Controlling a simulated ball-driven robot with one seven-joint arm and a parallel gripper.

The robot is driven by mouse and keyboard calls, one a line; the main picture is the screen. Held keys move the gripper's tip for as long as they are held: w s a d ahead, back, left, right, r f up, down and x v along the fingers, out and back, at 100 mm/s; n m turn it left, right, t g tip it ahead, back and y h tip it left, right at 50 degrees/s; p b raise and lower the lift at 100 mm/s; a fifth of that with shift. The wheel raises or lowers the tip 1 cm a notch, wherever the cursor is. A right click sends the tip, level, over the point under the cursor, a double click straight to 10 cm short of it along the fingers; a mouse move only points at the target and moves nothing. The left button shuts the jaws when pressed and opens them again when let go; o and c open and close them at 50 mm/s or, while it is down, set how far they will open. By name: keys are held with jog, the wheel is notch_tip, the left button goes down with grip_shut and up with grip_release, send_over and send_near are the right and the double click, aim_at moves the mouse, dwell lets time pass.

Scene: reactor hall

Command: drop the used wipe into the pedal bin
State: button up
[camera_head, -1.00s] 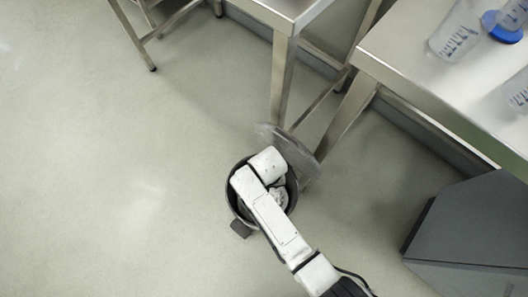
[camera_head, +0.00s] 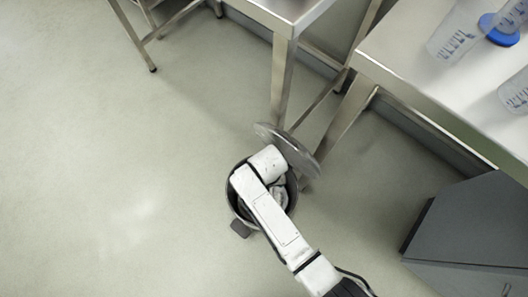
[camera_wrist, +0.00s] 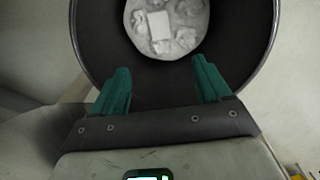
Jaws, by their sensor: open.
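The pedal bin (camera_head: 233,203) stands on the floor in the head view, its lid (camera_head: 288,148) raised and tilted back toward the table leg. In the wrist view the dark bin wall (camera_wrist: 255,45) surrounds my gripper's fingertips (camera_wrist: 163,82). The two teal fingers are apart with nothing between them, pointing into the bin. Crumpled white waste (camera_wrist: 185,45) lies at the bottom, with a flat pale square (camera_wrist: 158,25) on it. I cannot tell for certain which piece is the used wipe. My arm hides part of the bin in the head view.
A steel table (camera_head: 290,12) stands behind the bin, and another steel table (camera_head: 410,62) at right holds clear graduated containers (camera_head: 455,38) and a blue lid (camera_head: 500,30). A dark grey cabinet (camera_head: 470,235) stands at lower right. The floor on the left is clear.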

notch_tip(320, 180, up, 9)
jog(key=p, duration=0.3)
jog(key=shift+r, duration=0.15)
dwell(0.3)
